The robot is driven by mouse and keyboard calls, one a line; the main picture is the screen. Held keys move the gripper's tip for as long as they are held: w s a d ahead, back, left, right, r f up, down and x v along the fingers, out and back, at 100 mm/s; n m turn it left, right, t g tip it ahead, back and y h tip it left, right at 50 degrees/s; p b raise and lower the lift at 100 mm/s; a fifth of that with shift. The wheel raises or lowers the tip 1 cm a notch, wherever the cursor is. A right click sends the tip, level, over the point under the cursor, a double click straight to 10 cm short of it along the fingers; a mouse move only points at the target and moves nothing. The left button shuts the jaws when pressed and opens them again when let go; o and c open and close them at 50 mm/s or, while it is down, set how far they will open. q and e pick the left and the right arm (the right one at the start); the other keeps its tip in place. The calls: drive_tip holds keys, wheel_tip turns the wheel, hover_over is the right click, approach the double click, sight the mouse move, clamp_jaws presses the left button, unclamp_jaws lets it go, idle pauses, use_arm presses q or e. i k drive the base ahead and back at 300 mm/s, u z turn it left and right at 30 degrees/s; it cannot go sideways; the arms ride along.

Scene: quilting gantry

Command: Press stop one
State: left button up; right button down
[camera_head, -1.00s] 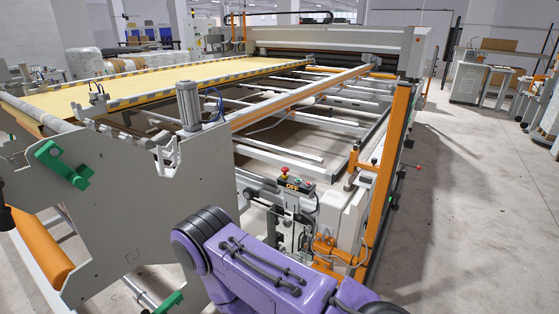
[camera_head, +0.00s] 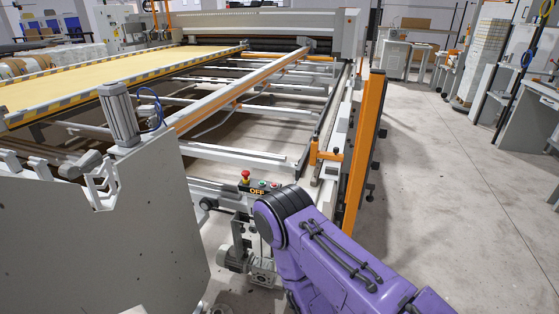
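A red mushroom-shaped stop button (camera_head: 245,175) stands on a small dark control box (camera_head: 257,189) marked OFF, at the near end of the quilting gantry. A small green button and a red one show beside it on the box. My purple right arm comes in from the lower right, and its dark, rounded joint is in the picture just right of the box, covering its right end. The forearm bends down out of sight, so my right gripper is not seen. My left arm and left gripper are not in view.
A large grey side plate (camera_head: 100,240) fills the lower left. An orange upright post (camera_head: 366,135) stands right of the box. The gantry frame with a yellow bed (camera_head: 110,75) extends behind. Open concrete floor (camera_head: 445,200) lies to the right.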

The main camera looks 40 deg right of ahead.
sight(246, 174)
drive_tip(key=z, duration=0.45)
drive_tip(key=i, duration=1)
drive_tip(key=z, duration=0.25)
